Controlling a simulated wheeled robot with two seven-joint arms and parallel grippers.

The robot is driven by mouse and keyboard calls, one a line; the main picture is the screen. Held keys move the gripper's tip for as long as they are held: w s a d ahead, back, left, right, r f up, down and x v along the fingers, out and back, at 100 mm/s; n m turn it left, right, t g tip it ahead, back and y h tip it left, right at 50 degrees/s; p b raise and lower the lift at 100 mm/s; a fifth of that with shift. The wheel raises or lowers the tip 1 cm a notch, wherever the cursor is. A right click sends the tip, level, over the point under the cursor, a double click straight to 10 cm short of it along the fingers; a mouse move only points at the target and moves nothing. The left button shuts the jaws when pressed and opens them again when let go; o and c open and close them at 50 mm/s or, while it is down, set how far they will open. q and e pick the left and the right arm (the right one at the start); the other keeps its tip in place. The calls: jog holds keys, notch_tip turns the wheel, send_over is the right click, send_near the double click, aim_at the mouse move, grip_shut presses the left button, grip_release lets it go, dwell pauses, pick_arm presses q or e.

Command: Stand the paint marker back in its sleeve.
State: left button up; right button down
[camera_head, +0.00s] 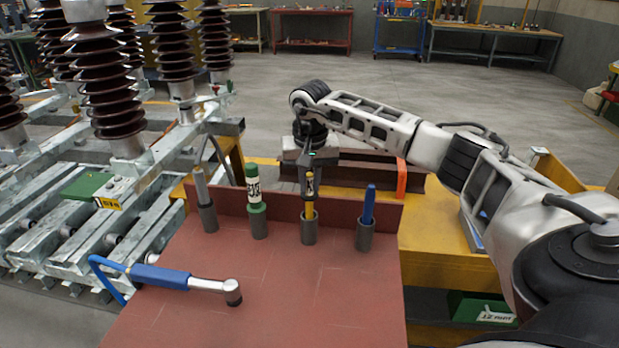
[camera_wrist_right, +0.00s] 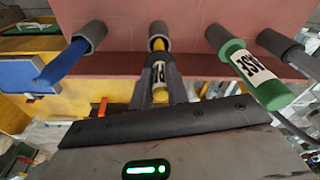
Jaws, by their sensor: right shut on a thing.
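The paint marker (camera_head: 309,209) is yellow with a dark-lettered white label, and it stands about upright. My right gripper (camera_head: 310,181) is shut on its upper part from above. The marker's lower end is at the mouth of a grey sleeve (camera_head: 308,232) and appears to be inside it; how deep it sits is hidden. In the right wrist view the yellow marker (camera_wrist_right: 160,93) lies between the two fingers, lined up with the round sleeve opening (camera_wrist_right: 158,31). My left gripper is not in view.
Other sleeves hold a grey tool (camera_head: 200,187), a green marker (camera_head: 254,190) and a blue tool (camera_head: 369,205). A blue-handled wrench (camera_head: 160,277) lies on the red board (camera_head: 300,300). A raised red edge runs behind the sleeves. Ribbed insulators (camera_head: 105,80) stand at left.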

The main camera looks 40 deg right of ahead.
aim_at(309, 195)
jog(key=shift+f+b, duration=0.5)
jog(key=shift+f, duration=0.5)
jog(key=shift+f+b, duration=0.4)
jog(key=shift+f, duration=0.2)
jog(key=shift+f+b, duration=0.4)
jog(key=shift+f, duration=0.65)
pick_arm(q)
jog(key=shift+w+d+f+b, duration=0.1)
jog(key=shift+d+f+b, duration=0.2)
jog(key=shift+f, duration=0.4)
pick_arm(e)
jog(key=shift+f, duration=0.1)
jog(key=c, duration=1.3)
grip_release()
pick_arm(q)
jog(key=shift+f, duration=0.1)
